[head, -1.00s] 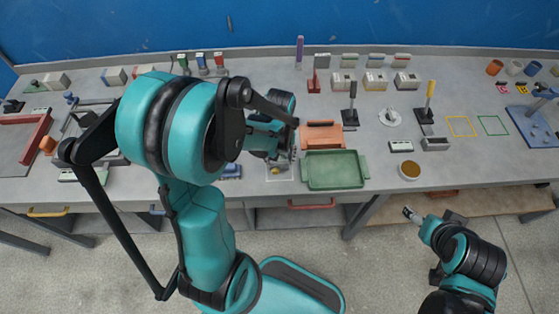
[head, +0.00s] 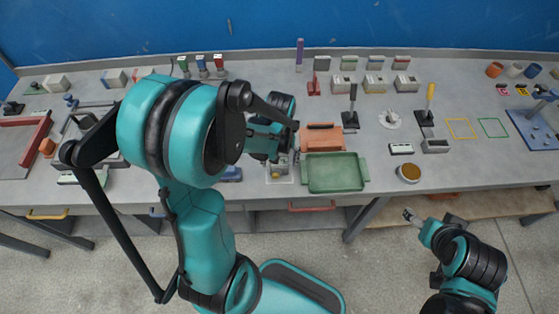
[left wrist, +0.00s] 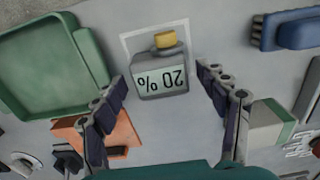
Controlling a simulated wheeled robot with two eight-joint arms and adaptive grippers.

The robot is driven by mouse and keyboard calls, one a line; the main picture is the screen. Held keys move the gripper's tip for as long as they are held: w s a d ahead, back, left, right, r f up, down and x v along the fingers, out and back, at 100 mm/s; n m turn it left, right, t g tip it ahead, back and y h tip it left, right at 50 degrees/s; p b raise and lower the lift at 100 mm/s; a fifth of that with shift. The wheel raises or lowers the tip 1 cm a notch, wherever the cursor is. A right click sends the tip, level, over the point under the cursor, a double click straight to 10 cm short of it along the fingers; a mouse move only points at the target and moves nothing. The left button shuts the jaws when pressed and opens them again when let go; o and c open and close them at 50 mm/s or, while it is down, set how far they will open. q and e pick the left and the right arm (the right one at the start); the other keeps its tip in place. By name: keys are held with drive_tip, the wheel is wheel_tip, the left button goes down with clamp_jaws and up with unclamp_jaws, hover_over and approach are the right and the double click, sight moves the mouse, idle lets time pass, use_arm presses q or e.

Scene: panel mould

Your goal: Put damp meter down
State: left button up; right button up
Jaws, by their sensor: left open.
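The damp meter is a grey block with a yellow cap and a display reading 20%, upside down in the left wrist view (left wrist: 160,75). It sits within a white outlined square (left wrist: 125,42) on the bench. In the head view it shows partly (head: 276,174), below my left gripper (head: 284,157). In the left wrist view my left gripper (left wrist: 162,82) is open, with one finger on each side of the meter and a gap at both. My right gripper (head: 410,214) hangs low in front of the bench; its jaws are too small to read.
A green tray (head: 335,172) stands just right of the meter, with an orange block (head: 321,138) behind it. A blue item (head: 231,174) lies to the left. A bowl with brown contents (head: 409,172) is further right. The bench's front edge is close by.

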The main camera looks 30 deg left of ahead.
sight(280, 162)
use_arm(q)
wheel_tip(280, 162, up, 10)
drive_tip(key=p, duration=0.3)
drive_tip(key=s+d+r+m+t, duration=0.6)
drive_tip(key=r+t, duration=0.1)
drive_tip(key=r, duration=0.1)
drive_tip(key=shift+s+d+r, duration=0.2)
drive_tip(key=shift+d, duration=0.1)
drive_tip(key=shift+f, duration=0.15)
